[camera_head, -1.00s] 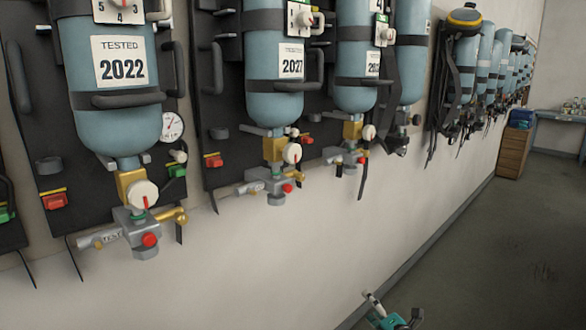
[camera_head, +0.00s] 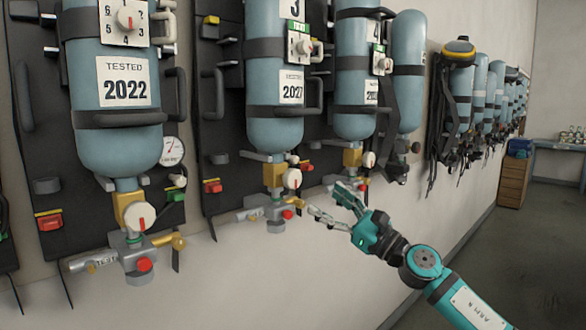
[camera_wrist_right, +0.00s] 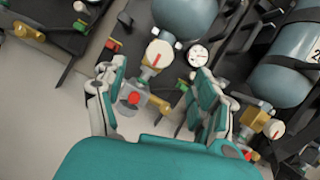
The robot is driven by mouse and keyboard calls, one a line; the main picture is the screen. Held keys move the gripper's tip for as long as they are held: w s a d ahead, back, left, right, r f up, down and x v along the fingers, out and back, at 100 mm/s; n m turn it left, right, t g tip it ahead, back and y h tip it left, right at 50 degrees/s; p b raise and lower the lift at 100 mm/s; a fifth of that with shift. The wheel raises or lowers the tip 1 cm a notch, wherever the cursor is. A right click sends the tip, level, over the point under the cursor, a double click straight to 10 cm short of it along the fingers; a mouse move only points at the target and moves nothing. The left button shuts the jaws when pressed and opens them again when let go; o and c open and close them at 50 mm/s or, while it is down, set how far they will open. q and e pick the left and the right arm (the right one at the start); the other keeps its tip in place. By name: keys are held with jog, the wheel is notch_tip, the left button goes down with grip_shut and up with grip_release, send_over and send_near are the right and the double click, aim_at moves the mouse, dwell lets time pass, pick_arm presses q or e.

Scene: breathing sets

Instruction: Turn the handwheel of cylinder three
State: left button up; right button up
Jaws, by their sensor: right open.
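Cylinder three (camera_head: 275,95) is the blue tank with a "3" plate at its top, cut by the upper picture edge. Its white handwheel (camera_head: 292,179) with a red mark sits on a brass block below the tank. My right gripper (camera_head: 328,200) is open and empty, right of this handwheel and slightly lower, apart from it in the picture. In the right wrist view, the open fingers (camera_wrist_right: 158,92) frame a valve with a white handwheel (camera_wrist_right: 160,54); a gauge beside it suggests the 2022 cylinder, farther off. My left gripper is out of view.
The 2022 cylinder (camera_head: 115,110) hangs at left with its own handwheel (camera_head: 140,216) and gauge (camera_head: 173,151). Another cylinder (camera_head: 355,80) hangs right of cylinder three. Valve outlets and straps project below the tanks. The lower wall is bare.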

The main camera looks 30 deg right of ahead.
aim_at(296, 179)
jog(key=p+x, duration=0.3)
jog(key=x, duration=0.7)
jog(key=shift+r+p, duration=0.1)
jog(key=shift+p, duration=0.25)
jog(key=shift+w+a+r, duration=0.1)
jog(key=shift+w+a, duration=0.1)
jog(key=shift+w, duration=0.4)
